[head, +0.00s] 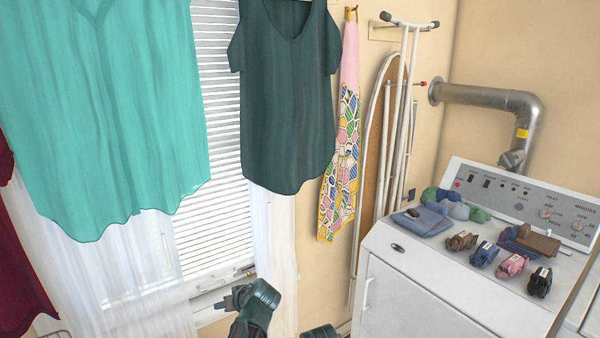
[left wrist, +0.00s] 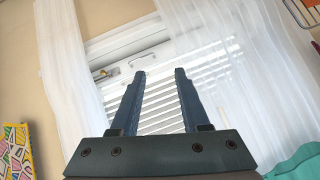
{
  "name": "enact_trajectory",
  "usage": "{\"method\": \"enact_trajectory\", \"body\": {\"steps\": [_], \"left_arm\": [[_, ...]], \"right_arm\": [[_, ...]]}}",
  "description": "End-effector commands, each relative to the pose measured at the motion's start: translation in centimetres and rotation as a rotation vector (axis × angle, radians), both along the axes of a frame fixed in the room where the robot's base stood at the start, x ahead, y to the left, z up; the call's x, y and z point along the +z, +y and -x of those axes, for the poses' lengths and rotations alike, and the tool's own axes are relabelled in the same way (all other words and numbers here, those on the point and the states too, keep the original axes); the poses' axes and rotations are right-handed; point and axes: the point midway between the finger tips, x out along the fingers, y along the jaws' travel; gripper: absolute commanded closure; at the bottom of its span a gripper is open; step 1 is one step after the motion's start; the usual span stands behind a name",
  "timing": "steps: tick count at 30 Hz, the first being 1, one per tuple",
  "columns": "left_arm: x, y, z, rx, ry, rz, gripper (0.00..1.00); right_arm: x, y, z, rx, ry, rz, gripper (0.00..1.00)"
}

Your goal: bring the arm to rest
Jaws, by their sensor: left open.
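My left gripper (head: 232,298) shows low in the head view, in front of the window's lower edge, with part of its dark green arm behind it. In the left wrist view the two dark fingers of the left gripper (left wrist: 160,74) stand apart with nothing between them. They point toward the window blinds (left wrist: 165,95). My right gripper is not seen.
A teal top (head: 110,110) and a dark green top (head: 290,100) hang above my gripper. White curtains (head: 120,280) flank the window. A patterned cloth (head: 345,150) and an ironing board (head: 383,130) hang by the wall. A white machine (head: 430,280) holding rolled socks stands right.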

Motion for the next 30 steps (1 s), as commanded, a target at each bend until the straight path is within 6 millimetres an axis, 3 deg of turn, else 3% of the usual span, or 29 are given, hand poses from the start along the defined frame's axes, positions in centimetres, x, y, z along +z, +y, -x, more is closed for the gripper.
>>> {"method": "enact_trajectory", "body": {"steps": [1, 3, 9, 15, 19, 30], "left_arm": [[-1.6, 0.8, 3.2, -0.008, 0.098, 0.045, 0.54], [-3.4, 0.7, 6.0, -0.045, 0.219, 0.108, 0.54], [-6.2, -0.6, 11.9, -0.174, 0.447, 0.263, 0.54], [-7.3, -2.5, 16.3, -0.318, 0.583, 0.399, 0.54], [-7.5, -3.9, 18.9, -0.423, 0.645, 0.485, 0.54], [-5.4, -10.6, 21.4, -0.562, 0.765, 0.375, 0.54]], "right_arm": [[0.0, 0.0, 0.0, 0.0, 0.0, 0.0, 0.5], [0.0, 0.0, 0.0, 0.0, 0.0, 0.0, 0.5], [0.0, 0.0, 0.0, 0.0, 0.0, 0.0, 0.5], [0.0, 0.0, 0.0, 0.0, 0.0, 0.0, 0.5], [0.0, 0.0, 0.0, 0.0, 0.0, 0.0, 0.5], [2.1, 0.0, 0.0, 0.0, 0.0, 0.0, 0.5]]}}
